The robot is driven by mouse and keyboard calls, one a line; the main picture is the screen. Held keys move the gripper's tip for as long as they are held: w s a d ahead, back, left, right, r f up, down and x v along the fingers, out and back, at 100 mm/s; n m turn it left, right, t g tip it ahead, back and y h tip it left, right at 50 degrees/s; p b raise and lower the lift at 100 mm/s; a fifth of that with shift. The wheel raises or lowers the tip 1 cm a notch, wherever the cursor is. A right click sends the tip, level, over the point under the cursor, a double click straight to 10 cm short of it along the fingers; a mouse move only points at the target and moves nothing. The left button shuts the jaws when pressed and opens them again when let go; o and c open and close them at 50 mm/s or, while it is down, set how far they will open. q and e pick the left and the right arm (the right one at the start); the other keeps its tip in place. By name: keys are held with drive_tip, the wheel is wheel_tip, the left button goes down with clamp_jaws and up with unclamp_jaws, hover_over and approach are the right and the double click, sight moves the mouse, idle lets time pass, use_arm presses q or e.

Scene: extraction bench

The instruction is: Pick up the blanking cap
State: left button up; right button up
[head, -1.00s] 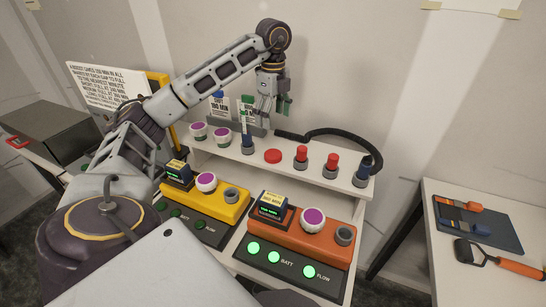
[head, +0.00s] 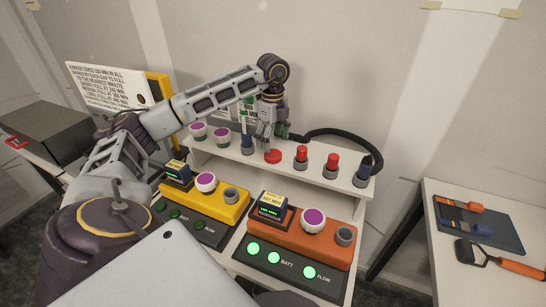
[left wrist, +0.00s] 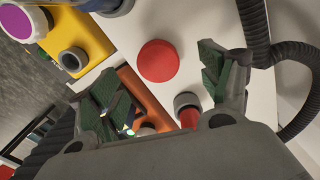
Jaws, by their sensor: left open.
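The blanking cap, seen as a low red disc (head: 272,156), lies on the white shelf (head: 285,167) between a blue-topped fitting and a red-topped one. My left gripper (head: 272,141) is open and empty just above the cap, fingers pointing down. In the left wrist view the red cap (left wrist: 159,58) shows whole, ahead of and between the two green-padded fingers (left wrist: 166,88). No contact shows there. My right gripper is not in view.
Red-topped fittings (head: 301,155) and a blue-topped one (head: 364,171) stand to the right. Another blue-topped fitting (head: 247,144) and purple-lidded jars (head: 222,134) stand to the left. A black hose (head: 345,137) runs behind. Orange (head: 283,237) and yellow (head: 215,205) units sit in front.

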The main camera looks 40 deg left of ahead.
sight(272, 153)
use_arm(q)
drive_tip(key=shift+f, duration=0.15)
drive_tip(key=f, duration=0.4)
drive_tip(key=shift+s+p, duration=0.25)
drive_tip(key=shift+p, duration=0.15)
drive_tip(key=shift+f, duration=0.45)
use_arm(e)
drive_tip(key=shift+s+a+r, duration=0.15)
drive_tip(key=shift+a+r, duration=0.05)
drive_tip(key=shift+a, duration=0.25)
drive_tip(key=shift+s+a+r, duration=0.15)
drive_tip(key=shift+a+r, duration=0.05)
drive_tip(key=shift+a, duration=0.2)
use_arm(q)
drive_tip(key=c, duration=1.1)
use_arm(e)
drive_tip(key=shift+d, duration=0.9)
